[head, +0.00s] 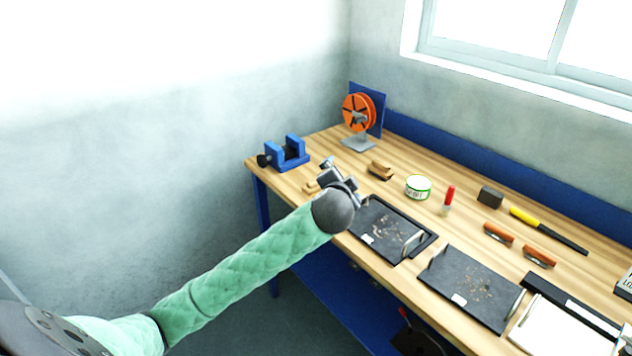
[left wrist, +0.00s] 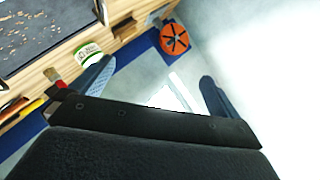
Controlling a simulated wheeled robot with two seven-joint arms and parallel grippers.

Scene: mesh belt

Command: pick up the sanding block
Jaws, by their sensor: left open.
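A dark brown-grey block (head: 490,195), which looks like the sanding block, lies on the wooden bench toward the back, left of a yellow-handled tool. A smaller wooden block-like piece (head: 380,171) lies nearer the orange reel; I cannot tell for certain which is the sanding block. My left gripper (head: 342,183) is above the left part of the bench, by the near tray, well left of the dark block. In the left wrist view the fingers (left wrist: 155,90) are spread apart with nothing between them. The right gripper is not in view.
A blue vise (head: 287,153) and orange reel (head: 359,112) stand at the bench's left end. A wall borders the back.

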